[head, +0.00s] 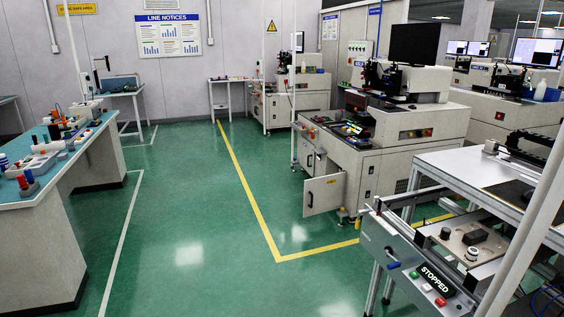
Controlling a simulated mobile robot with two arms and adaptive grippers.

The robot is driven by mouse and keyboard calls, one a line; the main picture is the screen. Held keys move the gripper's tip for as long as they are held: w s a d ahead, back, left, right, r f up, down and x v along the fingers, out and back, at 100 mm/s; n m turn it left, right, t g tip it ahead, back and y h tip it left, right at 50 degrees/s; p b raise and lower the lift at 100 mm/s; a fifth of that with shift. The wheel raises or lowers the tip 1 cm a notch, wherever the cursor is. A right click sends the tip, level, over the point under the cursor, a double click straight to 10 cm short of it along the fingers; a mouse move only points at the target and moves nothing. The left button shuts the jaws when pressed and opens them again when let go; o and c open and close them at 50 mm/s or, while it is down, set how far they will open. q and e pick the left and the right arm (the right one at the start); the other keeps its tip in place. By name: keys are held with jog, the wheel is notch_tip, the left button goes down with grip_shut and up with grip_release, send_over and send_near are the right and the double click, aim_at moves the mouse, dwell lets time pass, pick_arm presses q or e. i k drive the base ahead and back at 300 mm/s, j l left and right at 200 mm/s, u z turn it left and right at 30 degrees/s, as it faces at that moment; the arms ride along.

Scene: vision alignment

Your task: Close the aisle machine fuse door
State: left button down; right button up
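The aisle machine (395,150) is a light grey cabinet with a dark monitor on top, standing right of the middle. A small light grey door (324,194) low on its aisle side stands open, swung out toward the aisle. The door has a dark handle or latch mark near its left part. A dark opening (320,163) shows behind the door; its contents are too small to tell. Neither of my grippers is in view.
Green floor (185,235) lies free in the aisle, with a yellow line (250,197) running beside the machine. A workbench (40,195) with parts stands left. A conveyor station (430,255) with a "STOPPED" sign stands in the right foreground. Another machine (290,95) stands behind.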

aim_at(324, 194)
jog(key=i+j, duration=0.1)
jog(key=i, duration=2)
jog(key=l+z, duration=0.05)
jog(key=l, duration=0.05)
